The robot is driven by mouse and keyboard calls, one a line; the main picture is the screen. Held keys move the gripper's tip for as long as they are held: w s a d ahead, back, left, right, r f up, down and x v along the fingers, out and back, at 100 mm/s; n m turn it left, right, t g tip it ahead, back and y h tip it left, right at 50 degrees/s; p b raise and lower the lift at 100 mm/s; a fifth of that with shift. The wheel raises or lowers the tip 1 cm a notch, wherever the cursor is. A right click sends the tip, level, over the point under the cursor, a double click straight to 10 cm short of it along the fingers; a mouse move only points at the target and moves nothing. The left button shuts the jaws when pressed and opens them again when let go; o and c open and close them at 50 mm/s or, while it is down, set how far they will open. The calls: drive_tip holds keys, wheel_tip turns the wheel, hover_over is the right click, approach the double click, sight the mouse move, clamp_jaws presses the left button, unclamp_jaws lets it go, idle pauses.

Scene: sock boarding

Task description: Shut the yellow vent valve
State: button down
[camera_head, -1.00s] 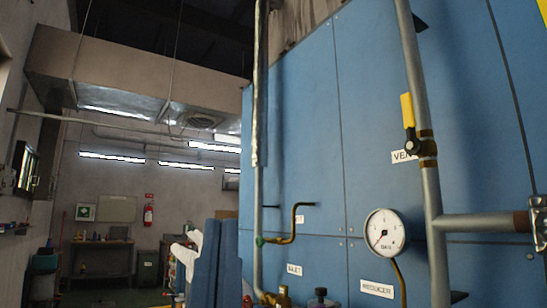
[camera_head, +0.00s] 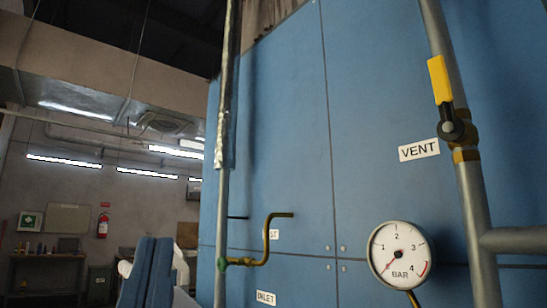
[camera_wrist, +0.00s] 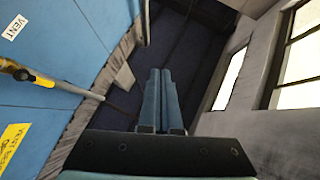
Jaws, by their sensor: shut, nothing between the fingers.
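The yellow vent valve lever (camera_head: 440,78) is on a grey vertical pipe (camera_head: 474,215) at the right of the head view. The lever points up, roughly along the pipe, from a dark pivot (camera_head: 451,129) beside the white VENT label (camera_head: 419,150). My gripper (camera_head: 149,240) is low at the left of the head view, well apart from the lever. In the wrist view its two blue fingers (camera_wrist: 161,72) point up, side by side and shut, with nothing between them. Part of the valve (camera_wrist: 14,71) shows at the left edge there.
A pressure gauge (camera_head: 399,254) stands left of the pipe, below the valve. A thinner pipe (camera_head: 222,170) with a bent brass handle (camera_head: 268,240) stands between my gripper and the valve. Blue panels (camera_head: 380,75) lie behind. A yellow sign (camera_wrist: 14,148) shows in the wrist view.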

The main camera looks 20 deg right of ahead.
sight(443, 96)
drive_tip(key=w+d+r+n+g+h+p, duration=0.45)
drive_tip(key=d+r+g+h+p, duration=0.5)
drive_tip(key=p, duration=1.45)
drive_tip(key=s+d+r+n+g+h+p, duration=0.2)
drive_tip(key=d+r+p, duration=0.3)
drive_tip(key=p, duration=0.6)
drive_tip(key=s+d+r+n+g+h+p, duration=0.2)
drive_tip(key=d+r+p, duration=0.4)
drive_tip(key=p, duration=0.5)
drive_tip(key=shift+r+g, duration=0.85)
drive_tip(key=shift+w+d, duration=0.1)
drive_tip(key=p+x, duration=0.5)
drive_tip(key=x, duration=0.5)
drive_tip(key=shift+s+d+p, duration=0.25)
drive_tip(key=shift+s, duration=0.4)
drive_tip(key=shift+s+d+p, duration=0.25)
drive_tip(key=shift+s+p, duration=0.05)
drive_tip(key=shift+s, duration=0.35)
drive_tip(key=shift+s+d+p, duration=0.2)
drive_tip(key=shift+s+p, duration=0.05)
drive_tip(key=shift+s, duration=0.35)
